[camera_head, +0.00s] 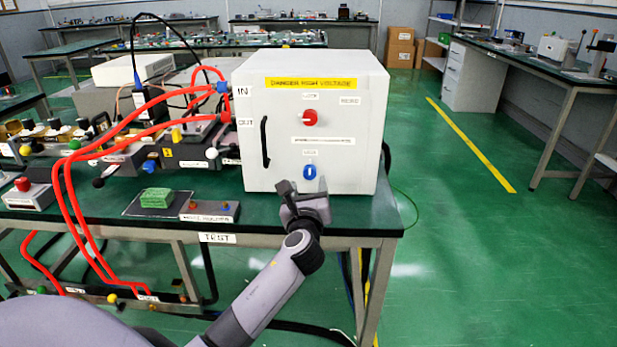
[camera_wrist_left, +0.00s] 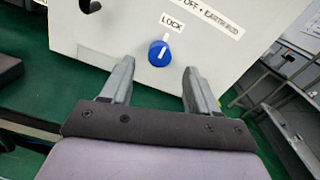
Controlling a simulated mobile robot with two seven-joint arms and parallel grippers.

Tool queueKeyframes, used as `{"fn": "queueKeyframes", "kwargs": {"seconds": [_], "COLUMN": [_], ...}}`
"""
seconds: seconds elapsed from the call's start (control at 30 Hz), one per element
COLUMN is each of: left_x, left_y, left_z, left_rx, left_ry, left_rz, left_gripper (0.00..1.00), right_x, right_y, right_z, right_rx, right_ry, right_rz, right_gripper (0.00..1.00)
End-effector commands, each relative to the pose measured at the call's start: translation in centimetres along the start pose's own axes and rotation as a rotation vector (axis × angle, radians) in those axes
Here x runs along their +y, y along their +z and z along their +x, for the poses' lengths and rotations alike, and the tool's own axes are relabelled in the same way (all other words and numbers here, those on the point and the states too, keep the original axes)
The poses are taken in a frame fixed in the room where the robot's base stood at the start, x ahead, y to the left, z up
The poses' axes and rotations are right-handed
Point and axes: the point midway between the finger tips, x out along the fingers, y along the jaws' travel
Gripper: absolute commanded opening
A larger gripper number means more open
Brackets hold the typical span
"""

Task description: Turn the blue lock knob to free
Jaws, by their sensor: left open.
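The blue lock knob (camera_head: 310,172) is low on the front face of the white cabinet (camera_head: 350,120), under a small label. In the left wrist view the blue knob (camera_wrist_left: 159,53) sits under the word LOCK, with a white mark on it that points nearly upright. My left gripper (camera_head: 300,190) is just in front of and below the knob. In the left wrist view its two fingers (camera_wrist_left: 160,80) are spread apart, with the knob beyond and between their tips, and nothing is held. My right gripper is not in view.
A red knob (camera_head: 310,118) is above the blue one, and a black handle (camera_head: 265,142) is on the cabinet's left side. Red hoses (camera_head: 75,170) loop at the left. A green block (camera_head: 157,198) and a small panel (camera_head: 209,211) lie on the green table. The floor at right is clear.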

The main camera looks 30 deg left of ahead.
Motion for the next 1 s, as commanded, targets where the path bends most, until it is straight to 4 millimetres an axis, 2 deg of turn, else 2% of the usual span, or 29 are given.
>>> {"fn": "queueKeyframes", "kwargs": {"seconds": [0.2,0.4,0.8,0.83,1.0], "left_x": [0.0,0.0,0.0,0.0,0.0], "left_y": [0.0,-0.1,0.0,0.0,0.0], "left_z": [3.2,5.1,5.8,5.8,5.8], "left_rx": [-0.001,0.000,0.001,0.001,0.001], "left_ry": [0.001,0.001,-0.001,-0.001,-0.001], "left_rz": [-0.003,-0.004,-0.005,-0.004,-0.004], "left_gripper": [0.60,0.60,0.60,0.57,0.04], "right_x": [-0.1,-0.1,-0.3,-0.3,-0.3], "right_y": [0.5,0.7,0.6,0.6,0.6], "right_z": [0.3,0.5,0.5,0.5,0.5], "right_rx": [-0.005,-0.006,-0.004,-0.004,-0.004], "right_ry": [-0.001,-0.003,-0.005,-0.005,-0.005], "right_rz": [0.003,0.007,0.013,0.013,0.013], "right_gripper": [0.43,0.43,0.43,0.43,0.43]}}
